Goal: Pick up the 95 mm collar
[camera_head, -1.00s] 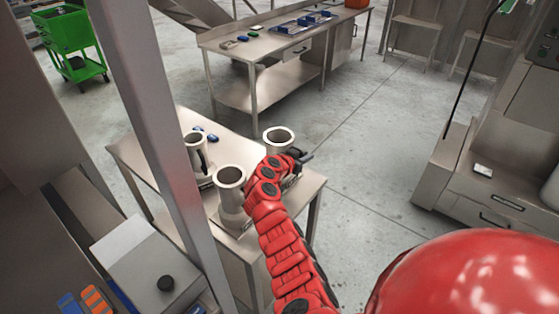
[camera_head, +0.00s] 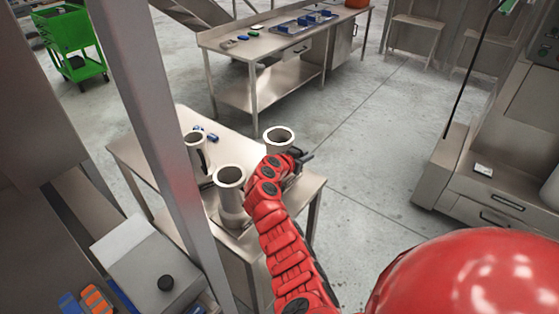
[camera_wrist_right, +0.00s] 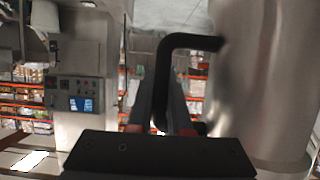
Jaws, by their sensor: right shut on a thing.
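Three flanged steel collars stand at a small steel table: one at the back right (camera_head: 279,136), one in front (camera_head: 230,190) and one at the left (camera_head: 196,150), partly behind a post. No size marking is legible. My right gripper (camera_head: 303,157) is beside the back-right collar, whose lower part my red arm hides. In the right wrist view, my jaws (camera_wrist_right: 162,118) are shut on the black bent handle (camera_wrist_right: 165,68) of a steel collar (camera_wrist_right: 262,85). I cannot tell whether this collar is clear of the tabletop. My left gripper is out of view.
The small table (camera_head: 150,150) also holds small blue items (camera_head: 205,134). A grey post (camera_head: 155,140) crosses the view at left. A long bench (camera_head: 255,75) stands behind, and a grey machine (camera_head: 480,195) at right. Open floor (camera_head: 370,150) lies between them.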

